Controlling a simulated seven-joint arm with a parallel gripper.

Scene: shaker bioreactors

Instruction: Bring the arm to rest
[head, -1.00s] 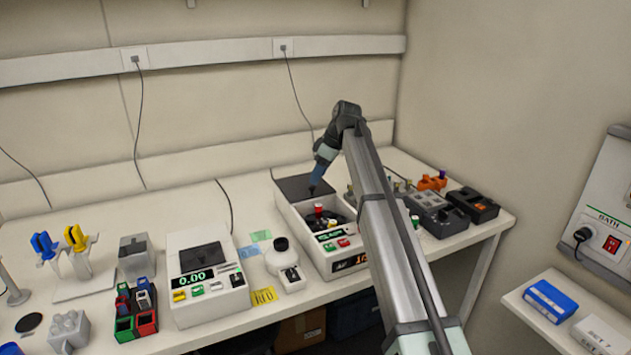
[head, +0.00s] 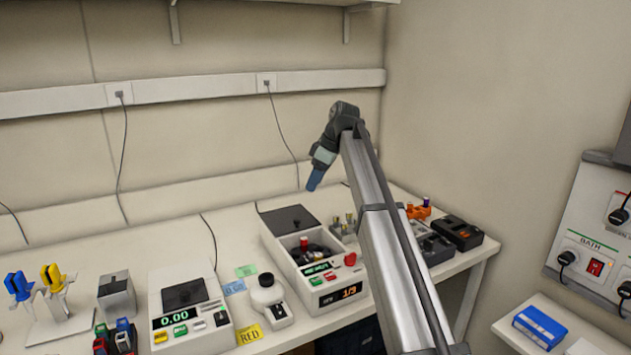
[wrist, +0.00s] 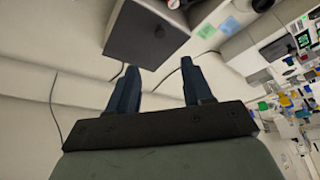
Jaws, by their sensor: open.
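My gripper (head: 314,182) hangs above the back of the bench, over the raised dark lid area of the white centrifuge-like machine (head: 327,297). It is apart from everything. In the wrist view my gripper (wrist: 157,85) shows two dark fingers spread apart, with nothing between them. The machine's dark lid (wrist: 148,34) lies beyond the fingertips in that view. In the head view a red-capped item (head: 304,243) sits in the machine's open well. My arm runs from the lower right up to the gripper and hides part of the bench behind it.
A white balance (head: 188,308) reading 0.00 stands to the left. A round-topped white device (head: 267,295) stands between it and the machine. Dark blocks (head: 458,232) and an orange rack (head: 419,211) stand at the right. A side shelf holds a blue box (head: 540,328).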

